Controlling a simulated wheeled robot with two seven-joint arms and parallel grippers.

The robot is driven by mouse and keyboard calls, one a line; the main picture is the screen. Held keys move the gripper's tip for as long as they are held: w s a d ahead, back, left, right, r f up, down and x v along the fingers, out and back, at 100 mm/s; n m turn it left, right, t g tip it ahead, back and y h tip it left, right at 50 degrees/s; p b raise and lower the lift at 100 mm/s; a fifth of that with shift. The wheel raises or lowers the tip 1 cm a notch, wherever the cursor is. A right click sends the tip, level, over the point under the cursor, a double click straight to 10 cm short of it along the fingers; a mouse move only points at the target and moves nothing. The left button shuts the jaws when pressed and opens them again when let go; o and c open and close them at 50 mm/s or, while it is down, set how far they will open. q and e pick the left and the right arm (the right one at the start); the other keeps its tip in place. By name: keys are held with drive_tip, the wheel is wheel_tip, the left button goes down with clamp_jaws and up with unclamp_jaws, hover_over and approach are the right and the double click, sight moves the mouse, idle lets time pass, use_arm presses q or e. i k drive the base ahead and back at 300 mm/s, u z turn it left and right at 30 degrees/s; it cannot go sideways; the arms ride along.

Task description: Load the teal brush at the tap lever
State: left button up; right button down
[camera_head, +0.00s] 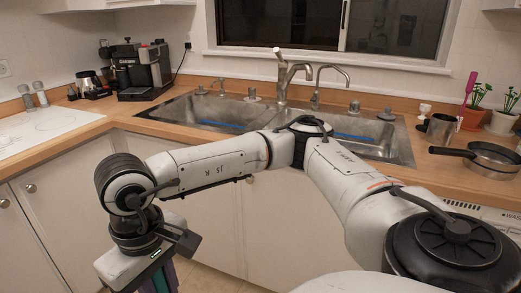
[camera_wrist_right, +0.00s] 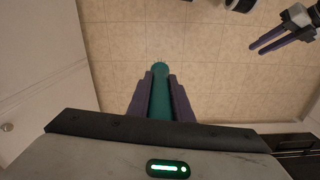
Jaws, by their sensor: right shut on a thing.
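My right gripper (camera_head: 158,277) hangs low at the left of the head view, in front of the cabinets. In the head view only a strip of teal shows at the bottom edge. The tap (camera_head: 281,77) stands behind the sink, with its lever (camera_head: 278,53) at the top, well apart from the gripper. My left gripper (camera_wrist_right: 284,38) shows only in the right wrist view, its two fingers apart and empty.
A double sink (camera_head: 205,112) with blue strips inside is set in the wooden counter. A coffee machine (camera_head: 145,70) stands at the left. A pan (camera_head: 490,157), a metal cup (camera_head: 440,129) and potted plants (camera_head: 474,115) crowd the right. Tiled floor (camera_wrist_right: 215,85) lies below the brush.

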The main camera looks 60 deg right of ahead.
sight(276, 50)
drive_tip(key=z, duration=0.55)
drive_tip(key=i, duration=1.25)
drive_tip(key=z, duration=1.2)
drive_tip(key=i, duration=0.35)
drive_tip(key=z, duration=0.4)
